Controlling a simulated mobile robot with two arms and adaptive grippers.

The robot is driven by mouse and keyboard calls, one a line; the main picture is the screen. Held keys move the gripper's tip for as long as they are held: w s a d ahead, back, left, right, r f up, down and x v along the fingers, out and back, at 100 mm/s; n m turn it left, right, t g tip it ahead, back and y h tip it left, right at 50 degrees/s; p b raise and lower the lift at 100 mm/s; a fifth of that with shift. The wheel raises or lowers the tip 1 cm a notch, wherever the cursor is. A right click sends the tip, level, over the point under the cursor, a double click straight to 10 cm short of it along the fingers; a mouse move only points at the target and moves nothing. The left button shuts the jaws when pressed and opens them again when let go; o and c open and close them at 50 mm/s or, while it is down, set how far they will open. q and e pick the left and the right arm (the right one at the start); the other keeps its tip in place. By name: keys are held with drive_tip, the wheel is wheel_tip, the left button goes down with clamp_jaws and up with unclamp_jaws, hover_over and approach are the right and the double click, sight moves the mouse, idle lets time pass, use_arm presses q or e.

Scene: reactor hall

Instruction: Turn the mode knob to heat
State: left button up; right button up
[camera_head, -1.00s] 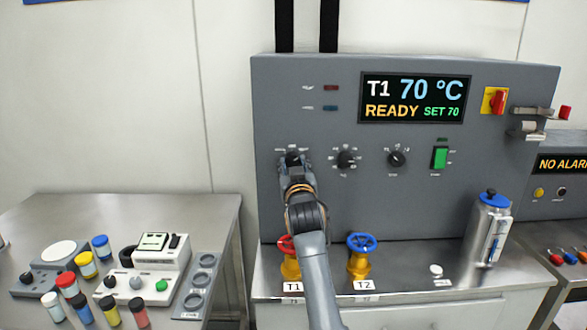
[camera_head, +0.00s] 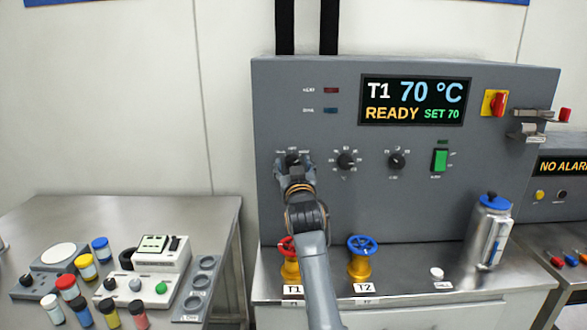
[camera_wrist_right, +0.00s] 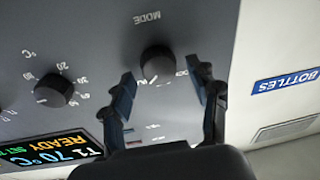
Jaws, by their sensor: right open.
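The mode knob (camera_wrist_right: 158,66) is a round black knob with a light pointer line on the grey panel, under the word MODE in the upside-down right wrist view. In the head view the knob (camera_head: 292,160) is mostly hidden by my right gripper (camera_head: 294,172). In the right wrist view my right gripper (camera_wrist_right: 165,88) is open, with one dark finger on each side of the knob. Gaps show between fingers and knob. The knob's exact pointer setting is too small to read. My left gripper is not in view.
The panel display (camera_head: 415,101) reads T1 70 °C, READY, SET 70. Two more black knobs (camera_head: 347,161) sit to the right, then a green switch (camera_head: 440,160). Red (camera_head: 288,247) and blue (camera_head: 362,246) valve wheels stand below. A side table (camera_head: 130,215) holds jars and instruments.

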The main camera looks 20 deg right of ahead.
sight(292, 124)
wheel_tip(292, 124, up, 9)
drive_tip(key=shift+r, duration=0.15)
idle(0.4)
